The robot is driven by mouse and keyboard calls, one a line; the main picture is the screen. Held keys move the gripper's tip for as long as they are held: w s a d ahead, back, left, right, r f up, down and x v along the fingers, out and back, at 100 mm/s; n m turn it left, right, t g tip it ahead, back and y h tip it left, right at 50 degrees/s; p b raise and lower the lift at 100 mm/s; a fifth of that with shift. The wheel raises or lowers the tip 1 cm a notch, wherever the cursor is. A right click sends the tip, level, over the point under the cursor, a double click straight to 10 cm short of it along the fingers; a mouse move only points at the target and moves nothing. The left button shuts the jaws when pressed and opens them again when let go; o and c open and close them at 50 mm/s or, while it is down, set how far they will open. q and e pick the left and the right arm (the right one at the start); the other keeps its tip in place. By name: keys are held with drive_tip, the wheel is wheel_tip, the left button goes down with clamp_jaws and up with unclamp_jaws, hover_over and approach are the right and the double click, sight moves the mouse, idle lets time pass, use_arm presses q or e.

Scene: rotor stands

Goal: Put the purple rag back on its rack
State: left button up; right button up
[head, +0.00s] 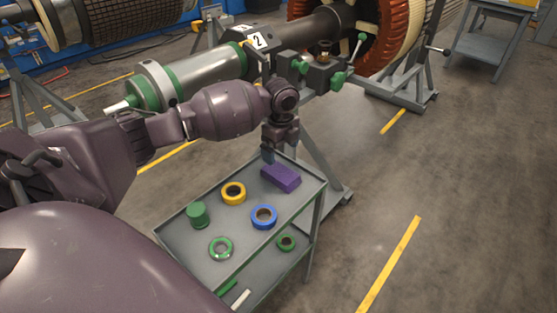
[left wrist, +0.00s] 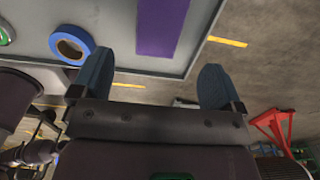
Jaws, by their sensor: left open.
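The purple rag (head: 281,177) is a flat-sided folded block lying on the top shelf of a grey cart (head: 230,262), near its far right corner. It also shows in the left wrist view as a purple patch (left wrist: 162,25) at the top, beyond the fingertips. My left gripper (head: 268,156) points down just beside the rag's far left end in the head view. In the left wrist view its two blue-grey fingers (left wrist: 155,65) are spread apart with nothing between them. I cannot pick out a rack for the rag. My right gripper is not in view.
The cart also bears a yellow roll (head: 233,193), a blue roll (head: 264,217), a green roll (head: 221,248) and a green cylinder (head: 197,214). A rotor (head: 200,75) on stands is behind my arm.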

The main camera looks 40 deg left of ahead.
use_arm(q)
wheel_tip(320, 180, up, 2)
drive_tip(key=shift+r, duration=0.2)
idle(0.6)
